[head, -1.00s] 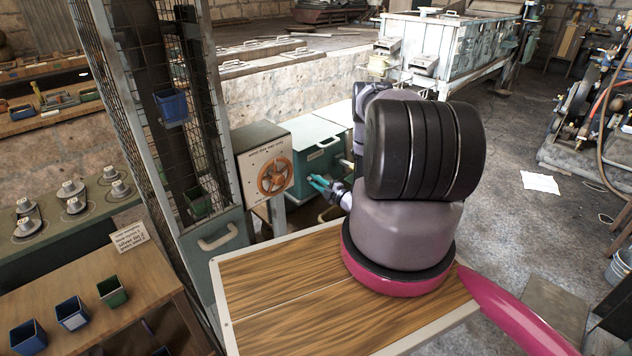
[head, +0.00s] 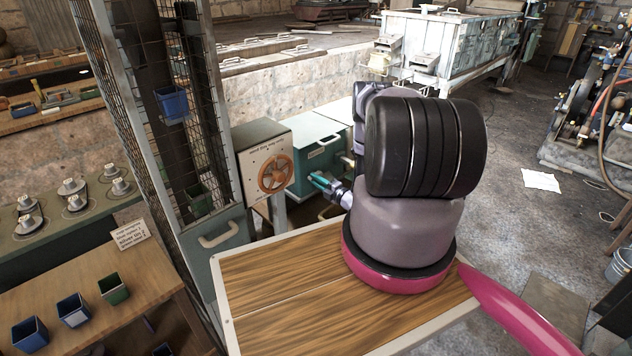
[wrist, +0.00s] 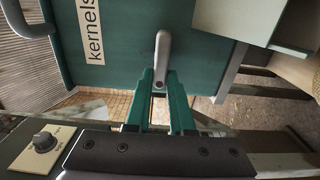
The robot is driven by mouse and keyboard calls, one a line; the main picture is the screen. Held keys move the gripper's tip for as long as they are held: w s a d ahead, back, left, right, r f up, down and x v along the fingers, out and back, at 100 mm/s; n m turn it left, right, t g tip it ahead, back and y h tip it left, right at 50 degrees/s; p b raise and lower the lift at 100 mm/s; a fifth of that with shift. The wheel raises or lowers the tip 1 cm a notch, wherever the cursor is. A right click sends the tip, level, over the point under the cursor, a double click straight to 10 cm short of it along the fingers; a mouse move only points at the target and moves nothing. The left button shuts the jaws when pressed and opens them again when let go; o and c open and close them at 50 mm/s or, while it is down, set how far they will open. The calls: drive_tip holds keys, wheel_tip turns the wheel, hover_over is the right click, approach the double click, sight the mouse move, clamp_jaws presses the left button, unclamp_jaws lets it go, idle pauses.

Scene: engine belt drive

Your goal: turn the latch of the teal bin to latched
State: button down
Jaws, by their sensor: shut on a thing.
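The teal bin (head: 302,166) stands behind the wheel box in the head view. Its front fills the upper part of the wrist view, with a white "kernels" label (wrist: 91,30). The latch (wrist: 162,48) is a grey lever on the bin's front. In the wrist view it points down from its upper end toward my gripper. My gripper (wrist: 161,80) has teal fingers shut on the lower end of the latch, one on each side. The head view shows my gripper (head: 322,182) in front of the bin; the latch is not clear there.
A grey box with an orange handwheel (head: 275,174) stands left of my gripper. A wooden-topped table (head: 290,290) lies below. A panel with a dark knob (wrist: 44,141) shows at lower left in the wrist view. A mesh tower (head: 150,110) stands at left.

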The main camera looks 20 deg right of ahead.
drive_tip(key=shift+s+f, duration=0.1)
drive_tip(key=c, duration=0.8)
unclamp_jaws()
drive_tip(key=v, duration=1)
drive_tip(key=shift+s+d, duration=0.2)
drive_tip(key=shift+s, duration=0.15)
